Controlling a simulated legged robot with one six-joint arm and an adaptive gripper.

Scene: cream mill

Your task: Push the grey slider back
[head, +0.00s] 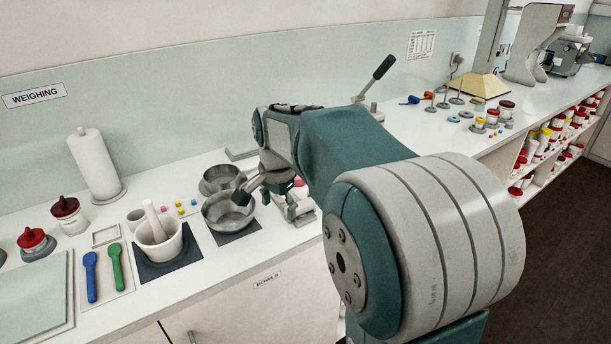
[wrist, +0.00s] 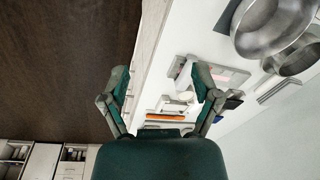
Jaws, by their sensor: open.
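My gripper (wrist: 160,80) is open and empty in the wrist view, its two green fingers spread apart. Its left finger lies over the counter's front edge and the dark floor. Its right finger overlaps a small pale device (wrist: 229,77) on the counter. Dark and grey parts sit on and beside that device. I cannot tell for certain which of them is the grey slider. In the head view, my arm and gripper hide most of the device (head: 304,217); only pale and pink bits show. I cannot tell whether the gripper touches it.
Two metal pans (head: 222,211) stand just left of my gripper. A mortar with pestle (head: 158,243) is further left. A black-handled lever (head: 376,75) rises behind my arm. Bare counter (head: 420,124) shows to the right. An orange strip (wrist: 165,117) lies by my gripper.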

